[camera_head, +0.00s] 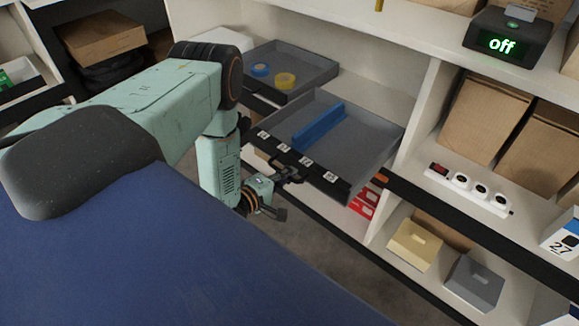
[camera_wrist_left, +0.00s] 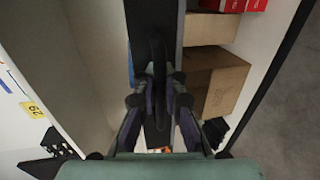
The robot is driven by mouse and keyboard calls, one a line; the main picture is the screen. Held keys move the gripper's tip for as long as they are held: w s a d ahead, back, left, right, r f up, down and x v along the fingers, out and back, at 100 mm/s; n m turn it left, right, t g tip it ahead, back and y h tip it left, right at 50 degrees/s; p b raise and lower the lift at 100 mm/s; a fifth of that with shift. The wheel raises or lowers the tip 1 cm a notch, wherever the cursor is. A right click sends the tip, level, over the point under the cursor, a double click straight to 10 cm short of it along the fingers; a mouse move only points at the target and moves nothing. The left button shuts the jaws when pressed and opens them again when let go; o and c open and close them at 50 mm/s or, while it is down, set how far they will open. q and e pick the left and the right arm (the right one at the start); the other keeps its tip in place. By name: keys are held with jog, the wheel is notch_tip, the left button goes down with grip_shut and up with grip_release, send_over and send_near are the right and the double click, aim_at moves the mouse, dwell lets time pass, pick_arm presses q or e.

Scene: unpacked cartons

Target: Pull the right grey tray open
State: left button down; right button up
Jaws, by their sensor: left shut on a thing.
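The right grey tray (camera_head: 365,138) is pulled out of the shelf and sticks out past its front edge. It holds a long blue bar (camera_head: 319,127) and has a black front with several small white labels. My left gripper (camera_head: 290,173) is at this black front, shut on its handle. In the left wrist view, my left gripper's fingers (camera_wrist_left: 160,98) close around the dark curved handle (camera_wrist_left: 159,60). The inside of the handle grip is partly hidden by the fingers. My right gripper is not in view.
A left grey tray (camera_head: 318,68) with blue and yellow tape rolls lies beside it. A shelf divider (camera_head: 422,105) stands right of the trays. Cardboard boxes (camera_head: 485,115) and a power strip (camera_head: 468,190) are on the right shelves. Bare floor (camera_head: 290,232) shows below.

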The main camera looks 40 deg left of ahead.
pick_arm(q)
jog(key=shift+w+a+r, duration=0.1)
jog(key=shift+w+r, duration=0.05)
jog(key=c, duration=1.4)
grip_release()
jog(key=shift+c, duration=0.2)
jog(key=shift+s, duration=0.2)
jog(key=d+v, duration=0.1)
jog(key=v, duration=1)
jog(key=shift+s+a, duration=0.35)
jog(key=shift+s, duration=0.05)
